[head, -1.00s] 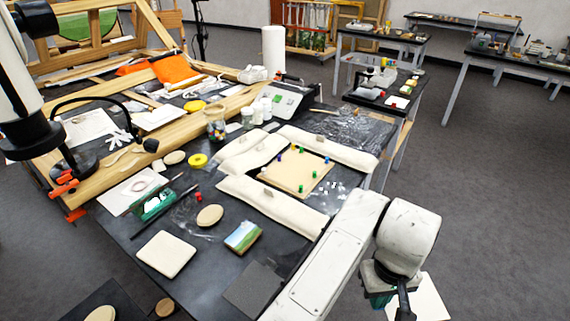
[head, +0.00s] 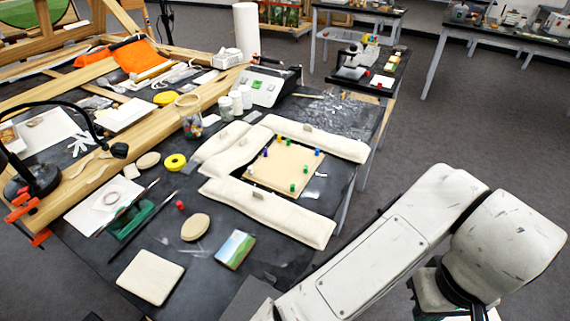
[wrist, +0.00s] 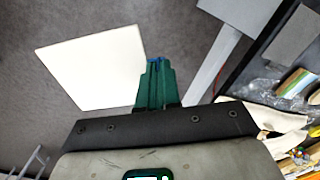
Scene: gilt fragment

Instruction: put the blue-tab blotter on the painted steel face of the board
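My gripper (wrist: 155,68) shows in the wrist view with green fingers closed at the edge of a white square blotter (wrist: 88,66). A bit of blue, seemingly its tab, shows between the fingertips. The blotter hangs over the grey floor, beyond the table edge. In the head view the fingers and blotter are out of frame; only my arm and wrist show. A plain grey square panel (head: 252,299) lies near the front edge. I cannot tell which has the painted steel face.
Long cream sandbags (head: 268,212) surround the pegged board. A small landscape painting (head: 235,250), a cream square pad (head: 151,277) and an oval disc (head: 195,227) lie in front. Jars (head: 190,117) and a lamp (head: 38,178) stand farther back. A pale table leg (wrist: 215,65) is beside my gripper.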

